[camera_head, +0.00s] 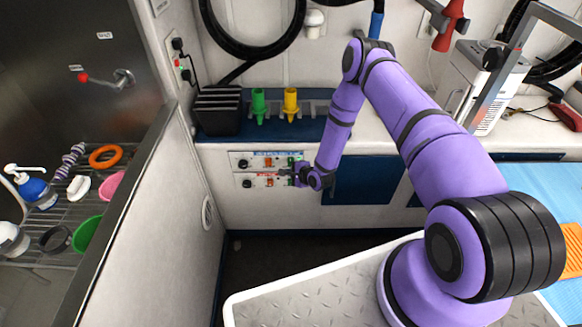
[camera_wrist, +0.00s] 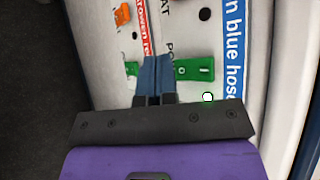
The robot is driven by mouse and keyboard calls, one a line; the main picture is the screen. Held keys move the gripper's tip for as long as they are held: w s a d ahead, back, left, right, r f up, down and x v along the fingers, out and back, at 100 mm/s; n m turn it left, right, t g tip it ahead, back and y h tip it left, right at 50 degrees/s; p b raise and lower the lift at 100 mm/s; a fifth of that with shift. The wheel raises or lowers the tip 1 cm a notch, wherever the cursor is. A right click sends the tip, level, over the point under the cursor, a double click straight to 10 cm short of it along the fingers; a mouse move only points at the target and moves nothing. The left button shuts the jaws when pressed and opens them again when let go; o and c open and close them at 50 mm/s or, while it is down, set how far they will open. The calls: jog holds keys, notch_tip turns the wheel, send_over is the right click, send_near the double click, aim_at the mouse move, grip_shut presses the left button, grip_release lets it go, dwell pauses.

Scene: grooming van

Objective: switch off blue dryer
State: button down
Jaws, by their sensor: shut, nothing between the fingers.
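The upper dryer panel (camera_head: 256,162) carries a blue label (camera_wrist: 235,40) ending in "n blue hose" in the wrist view. A small pale lamp with a green rim (camera_wrist: 207,97) sits near that switch. My gripper (camera_head: 287,172) is in front of the panels in the head view. In the wrist view its blue fingers (camera_wrist: 156,66) are together and empty, just left of the green switch. I cannot tell whether they touch the panel.
The lower panel (camera_head: 256,181) has a red label (camera_wrist: 145,30), an orange switch (camera_wrist: 122,14) and another green switch (camera_wrist: 131,68), close beside my fingers. Green (camera_head: 258,104) and yellow (camera_head: 291,103) nozzles stand above. A white wall is at left.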

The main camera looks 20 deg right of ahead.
jog(key=shift+w, duration=0.2)
dwell(0.5)
jog(key=shift+w+d, duration=0.1)
jog(key=shift+w, duration=0.05)
jog(key=shift+w+d+f, duration=0.1)
jog(key=shift+w, duration=0.3)
dwell(0.7)
jog(key=shift+s, duration=0.15)
jog(key=shift+s+a, duration=0.2)
jog(key=shift+s, duration=0.45)
jog(key=shift+s+a+r, duration=0.2)
jog(key=shift+s+a, duration=0.05)
jog(key=shift+s, duration=0.55)
jog(key=shift+s+a+r, duration=0.15)
jog(key=shift+s+a, duration=0.1)
jog(key=shift+s, duration=0.5)
jog(key=shift+s+a+r, duration=0.2)
jog(key=shift+s+a, duration=0.05)
jog(key=shift+s, duration=0.55)
